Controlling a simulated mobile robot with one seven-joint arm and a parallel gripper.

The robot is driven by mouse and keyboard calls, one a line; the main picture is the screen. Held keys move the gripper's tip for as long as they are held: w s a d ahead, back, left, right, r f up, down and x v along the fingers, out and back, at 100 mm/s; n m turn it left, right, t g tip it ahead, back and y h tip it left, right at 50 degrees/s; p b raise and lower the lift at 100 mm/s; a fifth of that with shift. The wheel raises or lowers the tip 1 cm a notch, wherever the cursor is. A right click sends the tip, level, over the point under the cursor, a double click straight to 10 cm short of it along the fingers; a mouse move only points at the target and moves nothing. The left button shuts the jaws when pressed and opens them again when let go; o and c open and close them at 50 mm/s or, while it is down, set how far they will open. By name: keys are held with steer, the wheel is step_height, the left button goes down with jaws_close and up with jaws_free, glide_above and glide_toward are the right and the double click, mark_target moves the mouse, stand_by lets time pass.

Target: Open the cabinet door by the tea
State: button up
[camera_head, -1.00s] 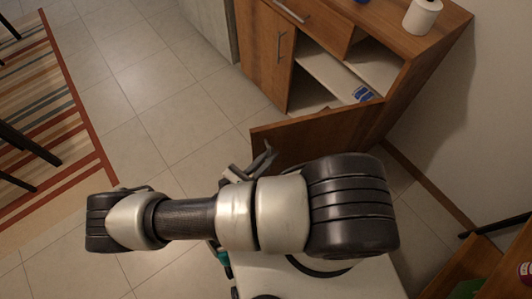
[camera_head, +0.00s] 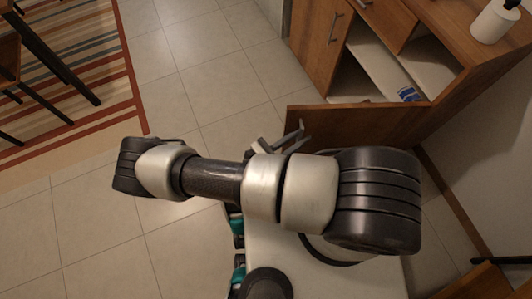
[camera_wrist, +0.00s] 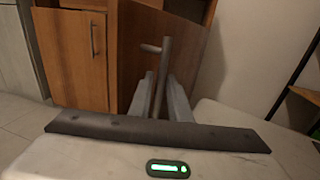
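The wooden cabinet door (camera_head: 350,125) stands swung out from the open compartment of the wooden cabinet. A small blue-and-white item (camera_head: 408,93) lies inside; I cannot tell whether it is the tea. My gripper (camera_head: 283,138) is at the door's free-edge side, partly hidden behind my arm. In the wrist view the door (camera_wrist: 175,35) fills the middle, and its grey bar handle (camera_wrist: 164,65) runs between the two fingers of my gripper (camera_wrist: 160,98). The fingers stand apart, one on each side of the bar. I cannot tell whether they touch it.
A closed cabinet door with a handle (camera_head: 334,28) is left of the opening. A striped rug (camera_head: 80,50) and dark furniture legs are at the left. Tiled floor (camera_head: 200,85) between rug and cabinet is clear.

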steer(key=v, duration=1.6)
steer(key=shift+s+a, duration=0.3)
steer(key=shift+f, duration=0.1)
